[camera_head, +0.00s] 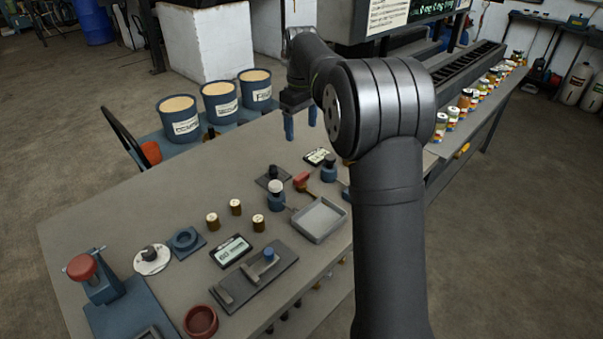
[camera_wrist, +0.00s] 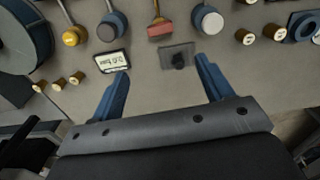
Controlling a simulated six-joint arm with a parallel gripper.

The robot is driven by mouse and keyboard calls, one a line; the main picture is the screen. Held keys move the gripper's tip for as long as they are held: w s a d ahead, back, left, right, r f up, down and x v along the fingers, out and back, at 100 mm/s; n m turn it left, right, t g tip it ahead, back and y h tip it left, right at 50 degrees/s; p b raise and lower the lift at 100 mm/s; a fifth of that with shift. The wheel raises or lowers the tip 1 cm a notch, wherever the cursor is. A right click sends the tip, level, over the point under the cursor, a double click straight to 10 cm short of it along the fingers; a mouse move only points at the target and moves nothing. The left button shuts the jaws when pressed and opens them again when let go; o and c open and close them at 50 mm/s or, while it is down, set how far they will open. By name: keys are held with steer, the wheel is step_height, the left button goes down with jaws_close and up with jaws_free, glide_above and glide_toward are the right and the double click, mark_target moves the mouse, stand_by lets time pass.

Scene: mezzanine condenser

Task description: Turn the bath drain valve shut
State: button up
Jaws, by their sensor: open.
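A red handle (camera_head: 302,180) on a brass stem stands by a shallow grey tray (camera_head: 318,236); it shows at top centre in the wrist view (camera_wrist: 159,28). It is the most valve-like thing, but I cannot read a label naming it as the bath drain valve. A white-topped blue knob (camera_head: 276,188) and a dark blue cylinder (camera_head: 328,168) flank it. My gripper (camera_head: 300,122) is open and empty, fingers pointing down above the bench, farther back than the red handle. In the wrist view its fingers (camera_wrist: 162,68) are apart, with the handle beyond them.
A black knob on a square plate (camera_wrist: 177,58) and a small display (camera_wrist: 110,62) lie near the fingertips in the wrist view. Brass weights (camera_head: 235,207), a clamp (camera_head: 92,275) and a red bowl (camera_head: 201,321) stand nearer. Three tubs (camera_head: 219,101) stand at the back.

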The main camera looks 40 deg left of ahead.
mark_target(301, 176)
step_height(301, 176, down, 17)
steer(key=shift+r, duration=0.1)
stand_by(0.3)
